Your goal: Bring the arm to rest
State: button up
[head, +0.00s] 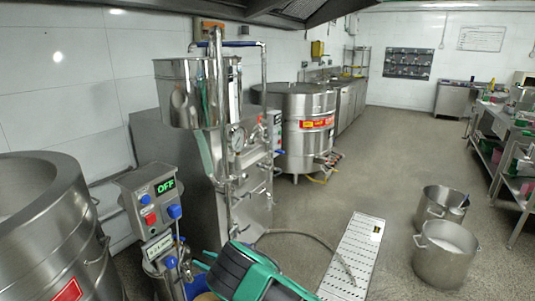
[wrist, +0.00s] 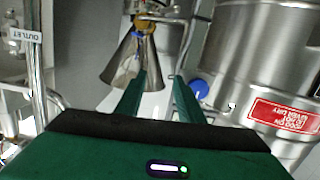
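My gripper (wrist: 160,80) shows in the wrist view with its two green fingers apart and nothing held between them. A steel cone (wrist: 130,62) with a brass-coloured fitting is beyond the fingers; I cannot tell its distance from them. In the head view my green and black arm end (head: 252,272) is low in the middle, in front of the mill, and the fingertips are not clearly seen there. The colloid mill (head: 240,190) stands behind it with its steel hopper (head: 183,98). A control box (head: 150,205) at its left reads OFF.
A large steel vessel (head: 50,225) is close at the left, another (head: 305,140) behind the mill. A hose (head: 318,240) runs over the floor to a drain grate (head: 352,258). Two pots (head: 445,262) stand at the right. Open floor lies beyond the grate.

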jog(key=w+d+r+m+t+h, duration=0.1)
jog(key=w+d+r+m+h, duration=0.1)
jog(key=w+d+r, duration=0.45)
jog(key=w+d+r+m+t+h, duration=0.1)
jog(key=w+d+r+h, duration=0.15)
jog(key=d, duration=0.65)
jog(key=w+d+r+m+t+h, duration=0.1)
jog(key=w+d+r+m+h, duration=0.15)
jog(key=w+d+r, duration=0.4)
jog(key=s+d+r+m+g+h, duration=0.1)
jog(key=s+d+r+m+h, duration=0.3)
jog(key=d, duration=0.9)
jog(key=s+d+r+m+g+h, duration=0.1)
jog(key=s+d+r, duration=0.4)
jog(key=d, duration=0.8)
jog(key=s+d+r+m+g+h, duration=0.15)
jog(key=s+d+r, duration=0.25)
jog(key=s+d, duration=0.6)
jog(key=s+d+r+m+g+h, duration=0.1)
jog(key=s+d+r+m+g, duration=0.45)
jog(key=s, duration=0.95)
jog(key=s+d+m+g, duration=0.1)
jog(key=s+d+g, duration=0.1)
jog(key=s, duration=2.8)
jog(key=shift+s+d+r+y, duration=0.15)
jog(key=shift+s+y, duration=0.1)
jog(key=shift+y, duration=0.1)
